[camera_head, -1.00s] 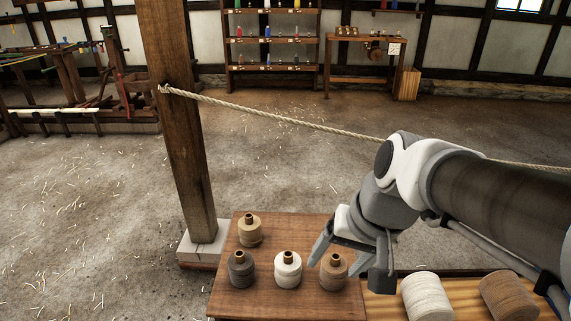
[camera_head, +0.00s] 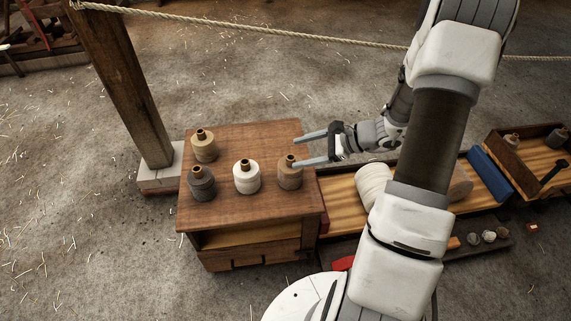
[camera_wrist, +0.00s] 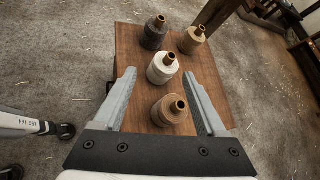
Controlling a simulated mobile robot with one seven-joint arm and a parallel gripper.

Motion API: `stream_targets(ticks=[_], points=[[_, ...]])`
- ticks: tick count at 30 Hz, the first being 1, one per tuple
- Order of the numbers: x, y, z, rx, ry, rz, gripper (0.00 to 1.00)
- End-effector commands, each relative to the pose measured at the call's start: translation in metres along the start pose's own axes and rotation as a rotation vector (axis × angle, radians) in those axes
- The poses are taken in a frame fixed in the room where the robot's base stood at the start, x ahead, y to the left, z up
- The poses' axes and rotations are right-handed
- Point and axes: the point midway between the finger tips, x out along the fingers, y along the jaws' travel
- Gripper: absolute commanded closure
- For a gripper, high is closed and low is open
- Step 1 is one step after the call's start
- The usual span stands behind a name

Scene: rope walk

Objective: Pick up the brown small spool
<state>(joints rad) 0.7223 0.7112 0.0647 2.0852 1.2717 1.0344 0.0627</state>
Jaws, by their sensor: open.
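The brown small spool (camera_head: 290,173) stands upright near the right edge of a wooden stand (camera_head: 245,215). My gripper (camera_head: 296,151) is open and empty at the stand's right side, its fingers pointing left. In the head view the fingertips lie close to the brown spool; one tip overlaps its outline. In the wrist view the brown spool (camera_wrist: 168,112) shows between the two open fingers, nearer the right one. I cannot tell whether a finger touches it. A white spool (camera_head: 247,177) stands left of it, and also shows in the wrist view (camera_wrist: 161,69).
A dark grey spool (camera_head: 202,184) and a tan spool (camera_head: 204,147) stand at the stand's left. A large white spool (camera_head: 374,187) lies right of the stand. A wooden post (camera_head: 122,90) rises behind left, with a rope (camera_head: 260,32) stretched across the back.

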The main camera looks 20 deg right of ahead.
Motion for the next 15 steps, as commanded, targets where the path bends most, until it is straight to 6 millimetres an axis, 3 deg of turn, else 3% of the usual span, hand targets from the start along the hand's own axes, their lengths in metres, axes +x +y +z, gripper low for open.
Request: stream_targets(ticks=[1,6,10,15], points=[[0.001,-0.002,-0.021,0.082,-0.018,-0.048,0.26],[0.002,-0.010,-0.082,0.309,-0.066,-0.209,0.26],[0.002,-0.009,-0.117,0.431,-0.090,-0.302,0.26],[0.002,-0.008,-0.140,0.511,-0.104,-0.365,0.26]])
